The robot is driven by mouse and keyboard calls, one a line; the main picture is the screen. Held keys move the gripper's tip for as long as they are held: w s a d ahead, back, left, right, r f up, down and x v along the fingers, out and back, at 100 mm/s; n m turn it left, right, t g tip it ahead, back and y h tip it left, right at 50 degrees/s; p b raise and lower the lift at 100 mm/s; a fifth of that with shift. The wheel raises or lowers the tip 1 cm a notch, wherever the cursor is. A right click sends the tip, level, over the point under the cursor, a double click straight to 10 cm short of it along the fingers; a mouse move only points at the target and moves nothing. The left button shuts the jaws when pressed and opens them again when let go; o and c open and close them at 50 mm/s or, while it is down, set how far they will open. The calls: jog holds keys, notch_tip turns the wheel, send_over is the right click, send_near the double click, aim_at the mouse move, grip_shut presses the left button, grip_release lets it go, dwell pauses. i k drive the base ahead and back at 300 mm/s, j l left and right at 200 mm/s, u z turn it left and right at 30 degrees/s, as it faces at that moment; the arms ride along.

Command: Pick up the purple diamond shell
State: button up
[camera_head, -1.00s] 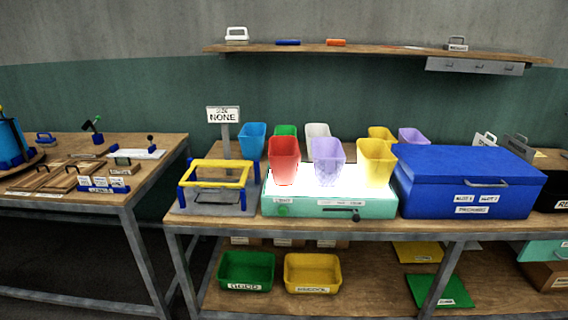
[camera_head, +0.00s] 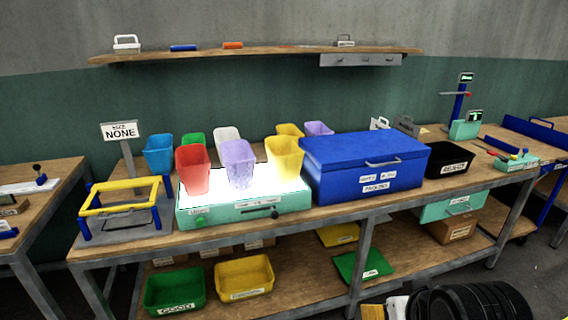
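A translucent purple shell (camera_head: 238,165) with a faint diamond-like pattern stands upright on the lit top of a teal light box (camera_head: 262,206), between a red shell (camera_head: 194,170) and a yellow shell (camera_head: 284,159). A second purple shell (camera_head: 318,129) stands in the back row, partly hidden by the blue case; its surface pattern is too small to tell. My gripper is not in view.
Blue (camera_head: 158,155), green, white and yellow shells stand behind the light box. A yellow-and-blue frame (camera_head: 122,207) is to its left, a large blue case (camera_head: 365,165) to its right. Black ribbed parts, perhaps mine, fill the bottom right.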

aim_at(239, 159)
jog(key=l+z, duration=0.45)
jog(key=l, duration=1.3)
jog(key=k+j+u, duration=0.1)
jog(key=u, duration=1.4)
jog(key=i+j+z, duration=0.3)
jog(key=i+j, duration=0.25)
jog(key=i+j+z, duration=0.1)
jog(key=i+j, duration=0.2)
jog(key=i+j+z, duration=0.3)
jog(key=i+j, duration=0.2)
jog(key=j, duration=0.2)
jog(key=i+j+z, duration=0.15)
jog(key=j, duration=0.25)
jog(key=i+j+z, duration=0.1)
jog(key=i+j, duration=0.15)
jog(key=j, duration=0.2)
jog(key=i+j+z, duration=0.15)
jog(key=j, duration=0.25)
